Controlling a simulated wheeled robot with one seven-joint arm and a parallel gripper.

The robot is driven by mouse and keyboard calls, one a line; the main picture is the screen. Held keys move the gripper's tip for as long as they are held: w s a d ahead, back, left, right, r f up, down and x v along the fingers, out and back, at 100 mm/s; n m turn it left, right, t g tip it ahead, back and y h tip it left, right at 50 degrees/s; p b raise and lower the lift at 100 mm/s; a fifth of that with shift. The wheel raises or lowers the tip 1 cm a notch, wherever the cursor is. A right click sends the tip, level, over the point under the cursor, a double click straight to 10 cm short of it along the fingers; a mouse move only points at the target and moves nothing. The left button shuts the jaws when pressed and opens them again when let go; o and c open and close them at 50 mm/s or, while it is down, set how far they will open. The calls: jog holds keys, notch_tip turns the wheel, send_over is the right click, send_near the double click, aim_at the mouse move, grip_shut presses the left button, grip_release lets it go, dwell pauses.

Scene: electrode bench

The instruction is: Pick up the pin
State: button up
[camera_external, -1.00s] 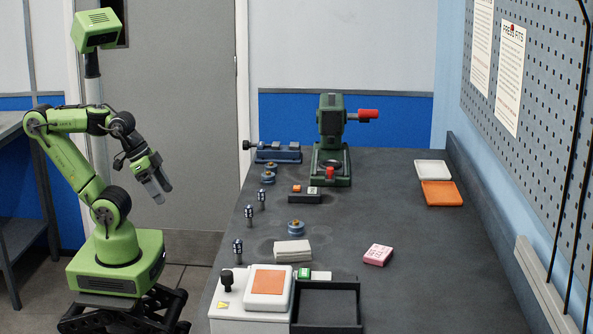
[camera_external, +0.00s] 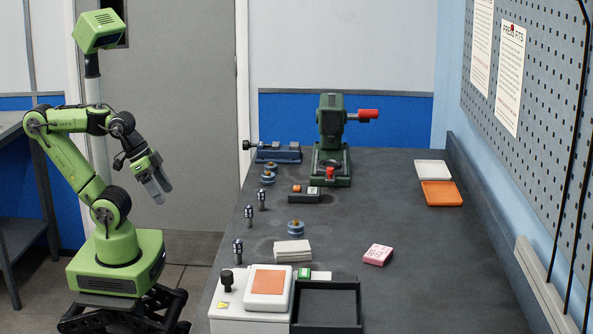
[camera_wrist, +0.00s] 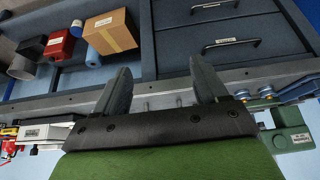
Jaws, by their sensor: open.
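Several small upright metallic pins stand along the left edge of the dark bench in the external view: one nearest the camera (camera_external: 238,249), one in the middle (camera_external: 249,217) and one farther back (camera_external: 261,200). I cannot tell which of them is the task's pin. My gripper (camera_external: 162,191) hangs in the air left of the bench, apart from the pins and pointing down. In the wrist view my gripper (camera_wrist: 161,67) has its fingers spread with nothing between them.
The bench (camera_external: 400,250) holds a green press (camera_external: 332,125), a blue vise (camera_external: 279,153), blue round pieces (camera_external: 296,228), a pink block (camera_external: 378,255), a white control box (camera_external: 228,305) and a black tray (camera_external: 327,287). The wrist view shows drawers (camera_wrist: 225,45) and a cardboard box (camera_wrist: 106,32).

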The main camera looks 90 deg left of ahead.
dwell(0.4)
jog(key=c, duration=0.4)
jog(key=shift+o, duration=0.2)
